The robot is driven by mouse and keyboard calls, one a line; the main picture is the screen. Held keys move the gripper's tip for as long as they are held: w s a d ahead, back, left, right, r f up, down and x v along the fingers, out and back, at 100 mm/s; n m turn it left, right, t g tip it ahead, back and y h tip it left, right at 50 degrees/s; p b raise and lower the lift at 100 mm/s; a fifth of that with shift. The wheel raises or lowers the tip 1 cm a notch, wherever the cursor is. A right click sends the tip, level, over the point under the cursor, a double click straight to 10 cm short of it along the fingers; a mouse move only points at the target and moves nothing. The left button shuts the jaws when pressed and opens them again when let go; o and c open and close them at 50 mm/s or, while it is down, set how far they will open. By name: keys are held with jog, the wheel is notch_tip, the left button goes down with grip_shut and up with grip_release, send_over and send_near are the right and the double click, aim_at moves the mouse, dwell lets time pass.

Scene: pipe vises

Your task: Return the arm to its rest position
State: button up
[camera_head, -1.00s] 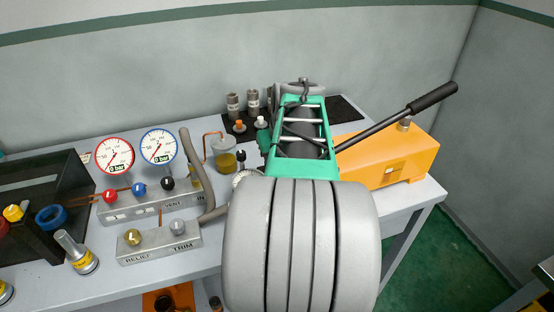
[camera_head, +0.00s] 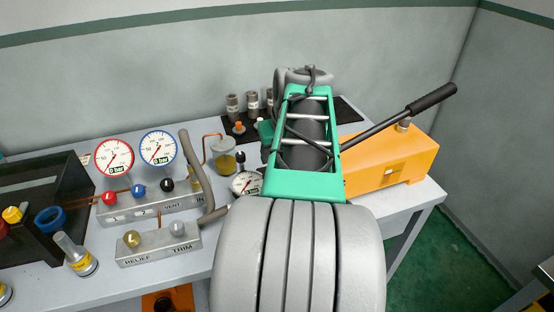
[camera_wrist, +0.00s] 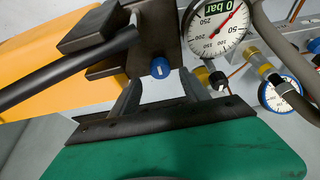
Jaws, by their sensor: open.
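My arm (camera_head: 300,255) fills the lower middle of the head view, its green-framed section (camera_head: 305,187) reaching toward the back wall. My gripper is hidden behind the arm there. In the wrist view my gripper (camera_wrist: 160,84) shows two grey fingers standing apart on a dark rail above its green body. The gripper is open, and I see nothing held between the fingers. A dark block with a blue knob (camera_wrist: 160,68) appears beyond the fingers; its exact distance cannot be told.
An orange hand pump (camera_head: 395,160) with a long black-gripped lever (camera_head: 432,97) stands right of my arm. Two upright gauges (camera_head: 115,157) (camera_head: 158,147), a valve block (camera_head: 160,245) and a hose (camera_head: 197,165) stand left. A smaller gauge (camera_head: 246,183) lies close beside the arm. A black tray (camera_head: 40,190) is far left.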

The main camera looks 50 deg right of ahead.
jog(key=shift+v, duration=1.85)
